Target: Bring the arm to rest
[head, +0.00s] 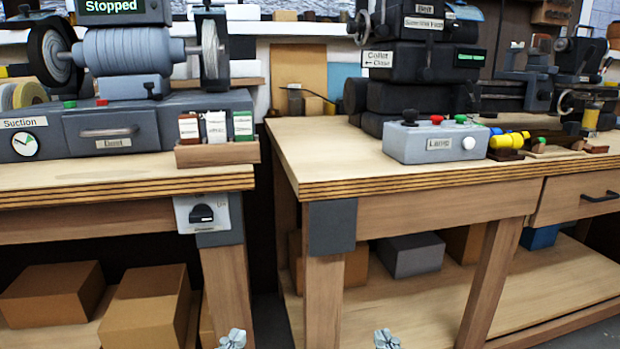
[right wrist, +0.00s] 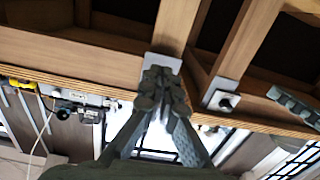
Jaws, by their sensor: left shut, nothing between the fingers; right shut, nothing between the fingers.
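A grey piece at the right edge of that view looks like my left gripper (right wrist: 294,106). Most of both arms is hidden.
The left bench (head: 60,178) carries a buffing machine (head: 125,52) whose display reads "Stopped". The right bench (head: 330,160) carries a lathe and a grey control box (head: 437,142). Cardboard boxes (head: 148,305) sit on the lower shelf. A narrow gap separates the benches.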

